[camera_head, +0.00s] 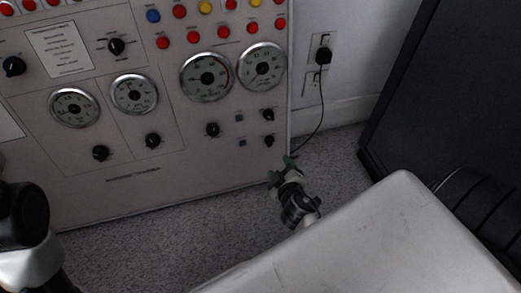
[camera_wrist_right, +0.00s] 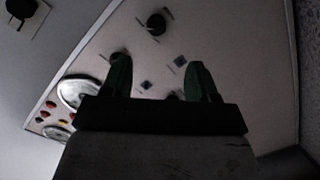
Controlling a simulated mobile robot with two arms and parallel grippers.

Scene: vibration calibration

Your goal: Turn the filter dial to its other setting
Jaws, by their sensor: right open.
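The light control panel (camera_head: 180,172) carries several black dials. The labels are too small to read, so I cannot tell which is the filter dial. Near its lower right are a dial (camera_head: 212,129), an upper right dial (camera_head: 268,115) and a lower right dial (camera_head: 268,141). My right gripper (camera_head: 281,168) is open and empty, below the lower right dial and apart from it. In the right wrist view my open green fingers (camera_wrist_right: 158,64) point at the panel; one dial (camera_wrist_right: 157,23) shows clear beyond them, and others are partly hidden by the gripper. My left gripper is out of view.
Round gauges (camera_head: 207,77) and red, yellow and blue buttons (camera_head: 224,32) fill the panel above. A wall outlet (camera_head: 313,83) with a black plug and cord is right of the panel. A dark cabinet (camera_head: 420,100) stands at the right. Grey carpet (camera_head: 220,232) is open below.

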